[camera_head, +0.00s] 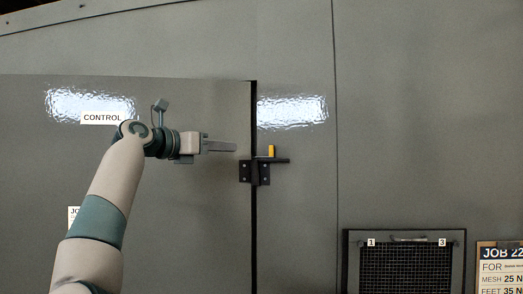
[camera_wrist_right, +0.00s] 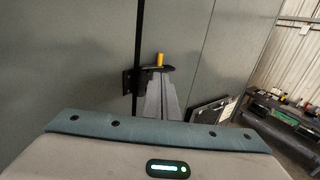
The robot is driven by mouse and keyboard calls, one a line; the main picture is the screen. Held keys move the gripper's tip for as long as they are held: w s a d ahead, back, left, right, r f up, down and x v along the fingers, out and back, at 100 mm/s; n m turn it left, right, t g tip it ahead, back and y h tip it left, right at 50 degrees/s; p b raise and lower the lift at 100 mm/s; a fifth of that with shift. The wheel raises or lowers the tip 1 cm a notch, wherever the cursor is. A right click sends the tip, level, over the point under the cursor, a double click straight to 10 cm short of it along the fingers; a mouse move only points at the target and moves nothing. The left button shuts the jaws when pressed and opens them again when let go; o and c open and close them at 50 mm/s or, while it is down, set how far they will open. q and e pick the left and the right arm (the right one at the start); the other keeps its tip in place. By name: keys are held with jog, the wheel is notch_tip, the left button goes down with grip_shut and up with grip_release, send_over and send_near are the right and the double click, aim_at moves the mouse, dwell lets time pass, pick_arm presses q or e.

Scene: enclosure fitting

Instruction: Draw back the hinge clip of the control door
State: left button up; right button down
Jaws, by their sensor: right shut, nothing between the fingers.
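The control door (camera_head: 180,200) is a grey panel with a white CONTROL label (camera_head: 102,118). A black hinge (camera_head: 254,172) sits across the dark gap at its right edge, also visible in the wrist view (camera_wrist_right: 130,82). The hinge clip has a yellow tab (camera_head: 271,151) standing up from a dark bar; the tab also shows in the wrist view (camera_wrist_right: 159,59). My right gripper (camera_head: 235,147) is shut and empty, its fingers pointing right, with the tips just left of the clip in the head view. In the wrist view the fingers (camera_wrist_right: 160,98) partly overlap the hinge area; contact cannot be told. My left gripper is not in view.
A dark mesh panel (camera_head: 404,240) with labels 1 and 3 is at the lower right, beside a job sheet (camera_head: 500,268). The grey wall around the hinge is flat and clear. A cluttered bench (camera_wrist_right: 285,125) stands at the far right of the wrist view.

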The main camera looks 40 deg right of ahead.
jog(key=shift+d, duration=0.1)
jog(key=p, duration=0.8)
send_near(272, 150)
jog(key=w+d, duration=0.1)
jog(key=d, duration=0.3)
jog(key=shift+w+d+r, duration=0.15)
jog(key=shift+d, duration=0.9)
jog(key=shift+s+d+b, duration=0.2)
jog(key=shift+s+b, duration=0.05)
jog(key=shift+b, duration=0.05)
jog(key=shift+s+d+b, duration=0.7)
jog(key=shift+s+b, duration=0.25)
jog(key=shift+b, duration=0.15)
jog(key=shift+s+d, duration=0.15)
jog(key=shift+s, duration=0.05)
